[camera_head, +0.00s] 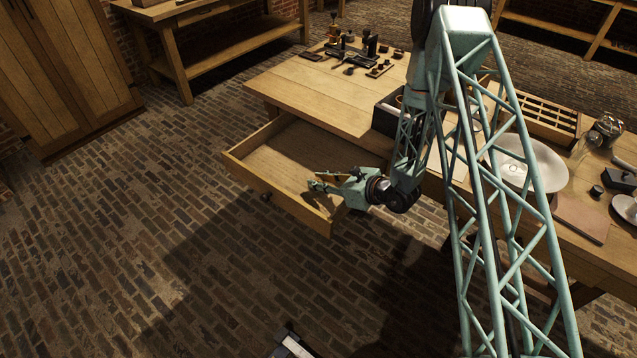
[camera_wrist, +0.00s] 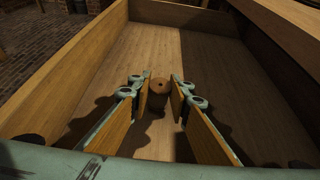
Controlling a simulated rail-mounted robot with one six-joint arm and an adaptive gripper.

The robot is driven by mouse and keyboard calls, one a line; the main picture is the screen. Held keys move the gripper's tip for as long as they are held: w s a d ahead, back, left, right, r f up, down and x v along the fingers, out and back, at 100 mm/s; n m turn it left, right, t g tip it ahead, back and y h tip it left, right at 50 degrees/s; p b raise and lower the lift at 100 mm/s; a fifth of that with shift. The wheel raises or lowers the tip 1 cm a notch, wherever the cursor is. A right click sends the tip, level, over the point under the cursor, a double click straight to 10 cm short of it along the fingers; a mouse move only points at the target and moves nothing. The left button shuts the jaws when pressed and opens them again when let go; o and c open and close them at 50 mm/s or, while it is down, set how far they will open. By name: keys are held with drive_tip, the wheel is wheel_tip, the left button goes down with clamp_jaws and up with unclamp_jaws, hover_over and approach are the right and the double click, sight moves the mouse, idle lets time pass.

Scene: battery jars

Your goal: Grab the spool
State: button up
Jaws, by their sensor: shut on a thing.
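The spool (camera_wrist: 160,86) is a small brown cylinder with a dark hole in its top. It stands upright in the open drawer, in the middle of the wrist view. My gripper (camera_wrist: 161,93) reaches down into the drawer with its wood-faced fingers on both sides of the spool, shut on it. In the head view my gripper (camera_head: 318,183) is over the right part of the open drawer (camera_head: 243,168). I cannot make out the spool in the head view.
The drawer walls (camera_wrist: 66,73) rise close around my gripper. The table (camera_head: 330,95) stands behind and right, bearing a divided tray (camera_head: 535,118), a white plate (camera_head: 530,165), a dark box (camera_head: 386,118) and small tools. The drawer floor is otherwise largely bare.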

drive_tip(key=shift+r, duration=0.1)
drive_tip(key=shift+r+p, duration=1.1)
drive_tip(key=shift+r, duration=3.8)
